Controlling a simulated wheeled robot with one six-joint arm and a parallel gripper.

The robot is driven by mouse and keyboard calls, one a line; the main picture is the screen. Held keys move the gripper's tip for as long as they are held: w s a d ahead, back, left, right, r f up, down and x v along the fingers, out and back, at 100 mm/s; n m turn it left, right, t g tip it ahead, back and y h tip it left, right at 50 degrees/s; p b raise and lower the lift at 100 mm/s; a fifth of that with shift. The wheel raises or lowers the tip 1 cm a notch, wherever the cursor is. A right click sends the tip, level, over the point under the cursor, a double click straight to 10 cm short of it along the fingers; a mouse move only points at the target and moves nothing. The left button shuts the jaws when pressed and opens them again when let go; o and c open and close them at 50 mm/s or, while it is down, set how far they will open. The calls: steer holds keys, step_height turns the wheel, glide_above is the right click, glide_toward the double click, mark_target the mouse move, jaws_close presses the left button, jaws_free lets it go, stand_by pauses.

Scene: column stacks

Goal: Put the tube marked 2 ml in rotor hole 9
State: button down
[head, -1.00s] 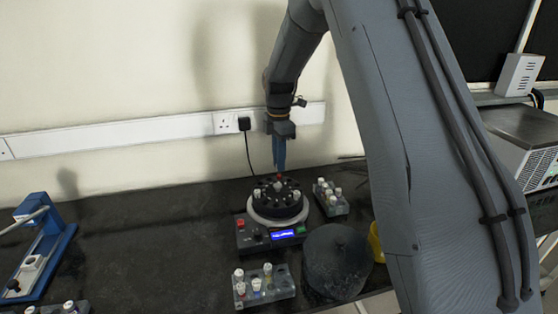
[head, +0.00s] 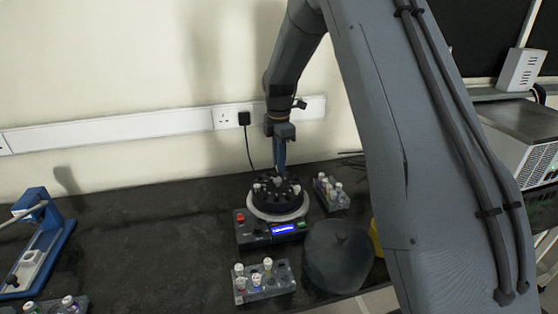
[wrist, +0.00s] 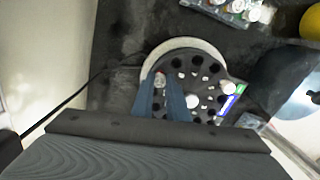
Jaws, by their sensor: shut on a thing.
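My gripper (head: 280,168) points down over the far part of the dark round rotor (head: 262,204). In the wrist view its two blue fingers (wrist: 160,90) are shut on a tube (wrist: 160,80) with a pale, slightly reddish top. The tube is over or at a hole near the rotor's rim; I cannot tell how deep it sits. The rotor (wrist: 190,113) also shows in the wrist view, with dark holes around its rim and small pale marks beside them. Pale caps stand in some holes. The tube's marking and the hole numbers are too small to read.
A grey rack (head: 268,290) with several capped tubes stands in front of the centrifuge's lit panel (head: 283,228). Another rack (head: 341,203) stands to its right. A dark round lid (head: 337,257) lies right of the front rack. A blue stand (head: 50,245) is far left. The bench between is clear.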

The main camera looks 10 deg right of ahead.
steer(key=shift+f, duration=0.1)
steer(key=c, duration=1.3)
jaws_free()
steer(key=shift+c, duration=0.2)
steer(key=shift+r+p, duration=1.9)
steer(key=shift+r, duration=1.15)
steer(key=s+m+t, duration=0.1)
steer(key=s+m, duration=1.9)
steer(key=s, duration=1.2)
